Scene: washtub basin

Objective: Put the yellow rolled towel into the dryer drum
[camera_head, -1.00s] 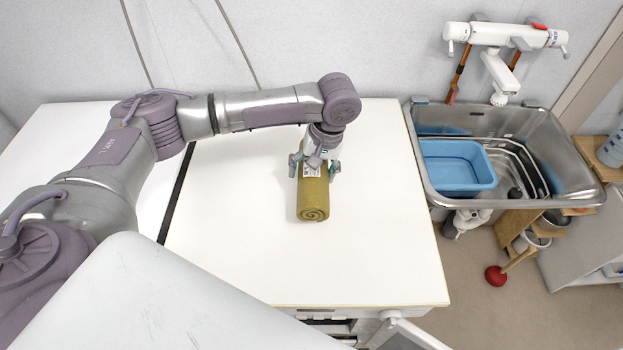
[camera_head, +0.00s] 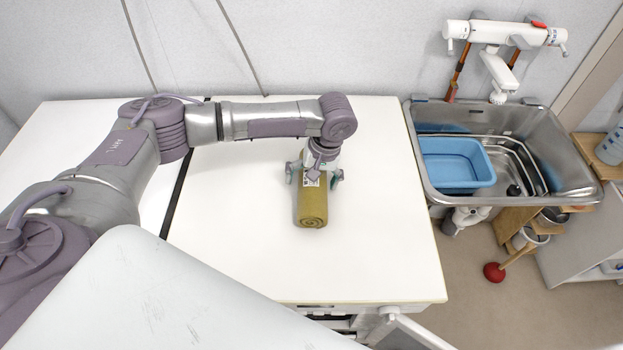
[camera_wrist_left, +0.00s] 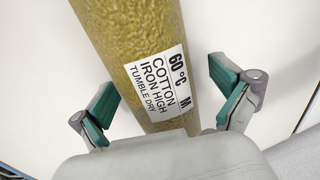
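The yellow rolled towel (camera_head: 312,208) lies on the white top (camera_head: 250,240), its spiral end toward the front edge. My left gripper (camera_head: 314,176) reaches down over the towel's far part, one finger on each side. The left wrist view shows the towel (camera_wrist_left: 135,55) with its white care label between the two green-padded fingers (camera_wrist_left: 165,108). Gaps show between both fingers and the towel, so the gripper is open. I cannot make out the dryer drum in these views. My right gripper is not in view.
A metal sink (camera_head: 560,135) with a blue basin (camera_head: 455,165) stands at the right under a white tap (camera_head: 500,38). A red plunger (camera_head: 494,272) is on the floor. A pale panel (camera_head: 405,332) juts out below the front edge. The top around the towel is clear.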

